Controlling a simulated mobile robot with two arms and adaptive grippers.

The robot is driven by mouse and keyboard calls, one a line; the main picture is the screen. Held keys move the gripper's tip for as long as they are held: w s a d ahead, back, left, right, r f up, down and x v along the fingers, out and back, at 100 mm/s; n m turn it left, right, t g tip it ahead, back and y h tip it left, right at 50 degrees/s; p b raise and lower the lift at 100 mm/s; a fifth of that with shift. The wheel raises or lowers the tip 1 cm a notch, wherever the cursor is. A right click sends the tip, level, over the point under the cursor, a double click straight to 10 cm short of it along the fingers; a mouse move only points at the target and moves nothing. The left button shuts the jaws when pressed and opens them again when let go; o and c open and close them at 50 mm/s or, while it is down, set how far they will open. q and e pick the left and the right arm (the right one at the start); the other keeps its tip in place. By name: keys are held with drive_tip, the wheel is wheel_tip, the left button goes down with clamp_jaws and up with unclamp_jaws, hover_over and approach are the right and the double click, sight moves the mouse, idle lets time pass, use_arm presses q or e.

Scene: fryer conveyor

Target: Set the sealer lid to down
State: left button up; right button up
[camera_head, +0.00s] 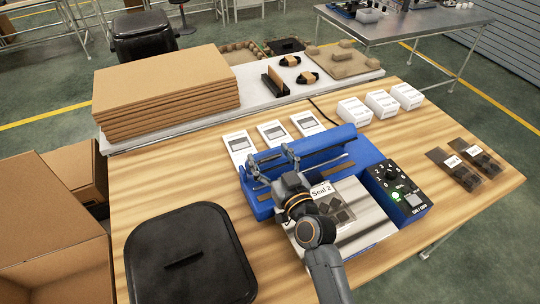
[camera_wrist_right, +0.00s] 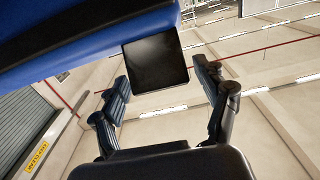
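The blue sealer (camera_head: 371,157) stands on the wooden table, its long blue lid (camera_head: 330,140) raised at the back. The lid also fills the upper left of the right wrist view (camera_wrist_right: 90,45). My right gripper (camera_head: 273,158) is in front of the lid, with its fingers spread. In the right wrist view a black square tab (camera_wrist_right: 155,64) at the lid's edge shows between the open fingertips (camera_wrist_right: 163,75); contact is not visible. A pouch marked "Seal 2" (camera_head: 322,190) lies on the sealer, partly hidden by my wrist. My left gripper is not in view.
The control box (camera_head: 413,210) with a knob and green light is right of the sealer. White packs (camera_head: 382,103) stand behind it, flat ones (camera_head: 240,144) to the left. Two pouches (camera_head: 464,173) lie at right. A black lidded bin (camera_head: 190,238) is at front left.

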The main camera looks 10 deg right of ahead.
clamp_jaws()
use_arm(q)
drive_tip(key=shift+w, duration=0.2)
use_arm(e)
drive_tip(key=shift+f, duration=0.15)
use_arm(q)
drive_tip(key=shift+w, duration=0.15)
use_arm(e)
drive_tip(key=shift+s+f, duration=0.1)
drive_tip(key=shift+f, duration=0.05)
drive_tip(key=shift+s+d+f, duration=0.25)
drive_tip(key=shift+s+f, duration=0.3)
drive_tip(key=shift+s, duration=0.1)
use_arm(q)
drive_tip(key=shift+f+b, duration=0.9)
use_arm(e)
drive_tip(key=shift+s+d+f, duration=0.25)
drive_tip(key=shift+s+f, duration=0.55)
drive_tip(key=shift+f, duration=0.3)
drive_tip(key=shift+s+d+f, duration=0.2)
drive_tip(key=shift+s+f, duration=0.55)
drive_tip(key=shift+f, duration=0.4)
drive_tip(key=shift+s+d+f, duration=0.25)
drive_tip(key=shift+s+f, duration=0.55)
drive_tip(key=shift+f, duration=0.3)
